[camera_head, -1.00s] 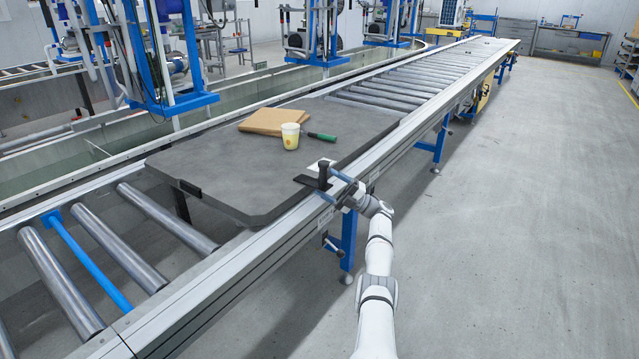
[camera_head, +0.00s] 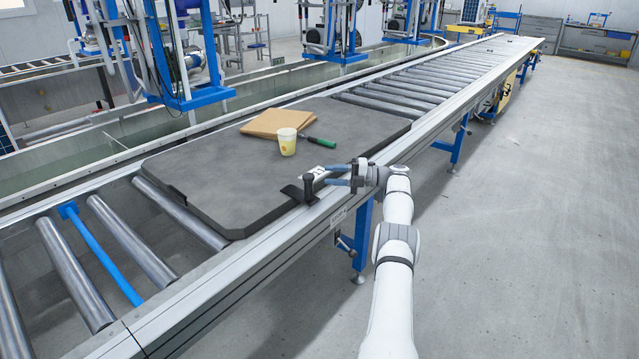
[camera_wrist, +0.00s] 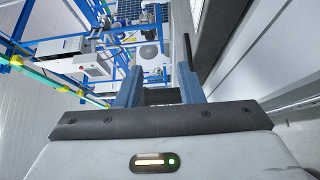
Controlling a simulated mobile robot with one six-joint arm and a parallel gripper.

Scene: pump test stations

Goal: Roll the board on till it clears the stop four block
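The dark grey board (camera_head: 215,180) lies flat on the roller conveyor. A black upright post (camera_head: 309,188) on a flat black foot stands at its near right edge, with a pale patch beside it. My gripper (camera_head: 328,175) reaches over the rail from the right, fingers pointing left at the post. In the wrist view my gripper (camera_wrist: 160,88) has its blue fingers apart with nothing between them. A thin dark upright shape (camera_wrist: 188,50) shows by the right finger; whether they touch is unclear. I cannot pick out the stop four block with certainty.
On the board are a cardboard piece (camera_head: 275,123), a pale yellow cup (camera_head: 287,142) and a green-handled tool (camera_head: 321,142). Bare rollers (camera_head: 130,238) and a blue bar (camera_head: 103,255) lie at the near left. The floor (camera_head: 510,240) at the right is clear.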

